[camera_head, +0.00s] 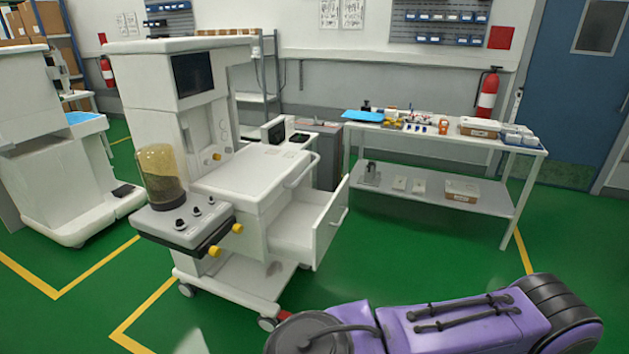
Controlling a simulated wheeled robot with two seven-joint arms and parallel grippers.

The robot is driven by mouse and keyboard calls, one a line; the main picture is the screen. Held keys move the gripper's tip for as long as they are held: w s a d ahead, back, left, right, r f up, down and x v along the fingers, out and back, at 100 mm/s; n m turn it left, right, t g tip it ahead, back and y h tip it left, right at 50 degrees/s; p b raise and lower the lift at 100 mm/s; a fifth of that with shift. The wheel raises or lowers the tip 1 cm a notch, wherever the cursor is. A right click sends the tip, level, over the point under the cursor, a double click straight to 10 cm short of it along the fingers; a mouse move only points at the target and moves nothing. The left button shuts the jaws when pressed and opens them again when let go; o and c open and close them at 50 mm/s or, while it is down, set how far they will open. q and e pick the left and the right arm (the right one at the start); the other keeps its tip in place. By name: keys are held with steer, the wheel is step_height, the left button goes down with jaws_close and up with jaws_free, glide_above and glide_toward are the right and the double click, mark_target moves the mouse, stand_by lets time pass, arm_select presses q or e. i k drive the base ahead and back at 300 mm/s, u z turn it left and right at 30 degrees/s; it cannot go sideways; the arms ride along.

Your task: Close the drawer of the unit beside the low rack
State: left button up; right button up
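A white anaesthesia unit (230,180) stands left of the middle, with a dark screen, a clear canister and yellow knobs. Its drawer (331,224) is pulled out toward the right and front. The drawer has a white front with a handle on its outer face, and its inside looks empty. A low two-tier rack (430,196) stands to the right of the unit, with a gap of green floor between it and the drawer. A purple and dark grey arm link of mine crosses the bottom right, in front of the drawer. Neither gripper shows.
A second white unit (65,170) stands at the far left. The rack carries boxes, a blue tray (362,116) and small items. A fire extinguisher (487,95) hangs behind it. Green floor (400,255) is clear right of the drawer.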

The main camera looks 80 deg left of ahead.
mark_target(301, 225)
steer(key=u, duration=2.6)
steer(key=i, duration=1.65)
